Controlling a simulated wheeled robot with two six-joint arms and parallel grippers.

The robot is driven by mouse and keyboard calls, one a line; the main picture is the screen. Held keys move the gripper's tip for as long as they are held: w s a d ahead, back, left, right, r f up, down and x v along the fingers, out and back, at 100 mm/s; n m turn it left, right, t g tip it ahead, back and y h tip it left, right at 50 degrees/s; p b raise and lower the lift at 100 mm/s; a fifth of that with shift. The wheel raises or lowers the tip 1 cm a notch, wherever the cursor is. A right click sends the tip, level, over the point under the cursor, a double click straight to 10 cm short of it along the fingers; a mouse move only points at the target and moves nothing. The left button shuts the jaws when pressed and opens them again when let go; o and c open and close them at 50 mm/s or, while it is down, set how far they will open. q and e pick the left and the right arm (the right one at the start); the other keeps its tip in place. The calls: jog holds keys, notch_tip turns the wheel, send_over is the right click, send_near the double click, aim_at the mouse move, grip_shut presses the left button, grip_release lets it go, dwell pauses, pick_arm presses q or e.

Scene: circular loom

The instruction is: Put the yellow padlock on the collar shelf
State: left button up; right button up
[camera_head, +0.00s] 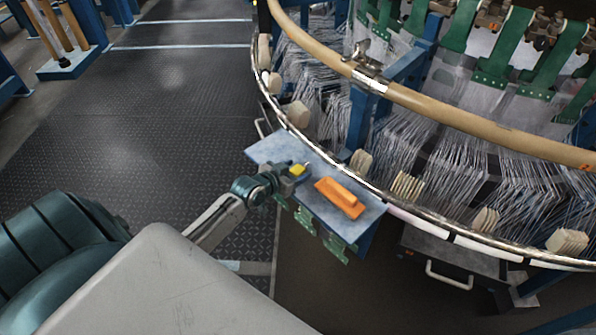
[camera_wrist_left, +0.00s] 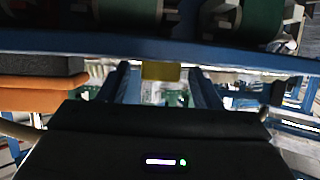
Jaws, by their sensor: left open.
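The small yellow padlock (camera_head: 297,170) is at the left part of the blue-grey collar shelf (camera_head: 268,148) in the head view. A small grey piece shows beside it. My left gripper (camera_head: 287,175) reaches the shelf from the left, with its tip right at the padlock. In the left wrist view the open fingers (camera_wrist_left: 160,85) stand apart, and the yellow padlock (camera_wrist_left: 160,71) shows in the gap between them, just beyond. Whether the fingers touch it and whether its underside rests on the shelf cannot be told. My right gripper is not in view.
An orange block-like tool (camera_head: 340,197) lies on the shelf right of the padlock; its orange part (camera_wrist_left: 40,95) shows at left in the wrist view. The loom's curved metal rim (camera_head: 330,165) runs behind the shelf. Green brackets (camera_head: 305,222) hang at its front edge.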

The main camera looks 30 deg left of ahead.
aim_at(292, 172)
pick_arm(q)
jog(key=c, duration=1.1)
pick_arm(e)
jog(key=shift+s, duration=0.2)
pick_arm(q)
jog(key=shift+r, duration=0.15)
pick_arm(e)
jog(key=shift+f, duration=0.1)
pick_arm(q)
jog(key=shift+r, duration=0.6)
jog(key=shift+s+a+r, duration=0.15)
jog(key=shift+r, duration=0.4)
jog(key=shift+s+a+r, duration=0.1)
jog(key=shift+s+r, duration=0.05)
jog(key=shift+r, duration=0.4)
jog(key=s+a+p, duration=0.1)
jog(key=s+a, duration=0.2)
jog(key=s+a+r+p, duration=0.1)
jog(key=s+a+p, duration=0.1)
jog(key=s+a, duration=0.2)
jog(key=s+a+p, duration=0.2)
jog(key=s+a, duration=0.1)
jog(key=shift+s+a+r, duration=0.2)
jog(key=shift+s+a, duration=0.15)
jog(key=shift+a, duration=0.05)
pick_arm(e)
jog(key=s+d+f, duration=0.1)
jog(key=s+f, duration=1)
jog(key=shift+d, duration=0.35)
